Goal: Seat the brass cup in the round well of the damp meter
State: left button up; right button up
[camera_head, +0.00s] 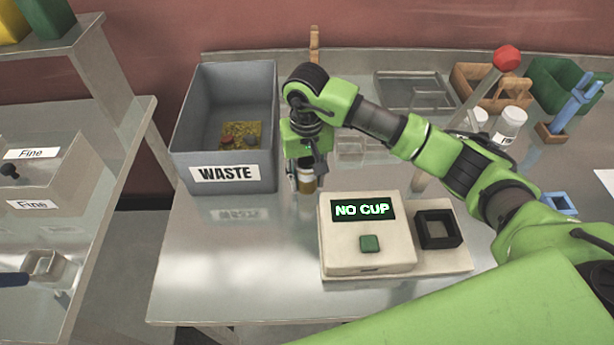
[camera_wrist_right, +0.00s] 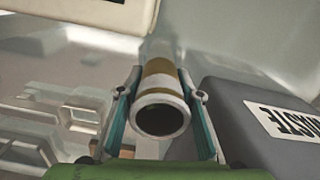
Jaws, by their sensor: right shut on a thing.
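The brass cup (camera_head: 306,181) is in my right gripper (camera_head: 305,168). It hangs upright, just left of and behind the damp meter (camera_head: 350,262). In the right wrist view the cup (camera_wrist_right: 160,98) is a tube with brass and pale bands, its dark open end facing the camera, between the two fingers (camera_wrist_right: 163,110) that are shut on it. The damp meter is a cream box whose display (camera_head: 362,209) reads "NO CUP", with a green button below. At its right is a black square-framed recess (camera_head: 438,228); I see no cup there. My left gripper is not in view.
A grey waste bin (camera_head: 190,150) stands left of my right gripper. At the back right are a wooden caddy (camera_head: 478,84), a green bin (camera_head: 560,85) and white bottles (camera_head: 512,122). A shelf unit (camera_head: 130,115) stands at the left. The table's front left is clear.

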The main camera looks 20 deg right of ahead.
jog(key=shift+f, duration=0.75)
jog(key=shift+f, duration=0.15)
jog(key=o, duration=1.1)
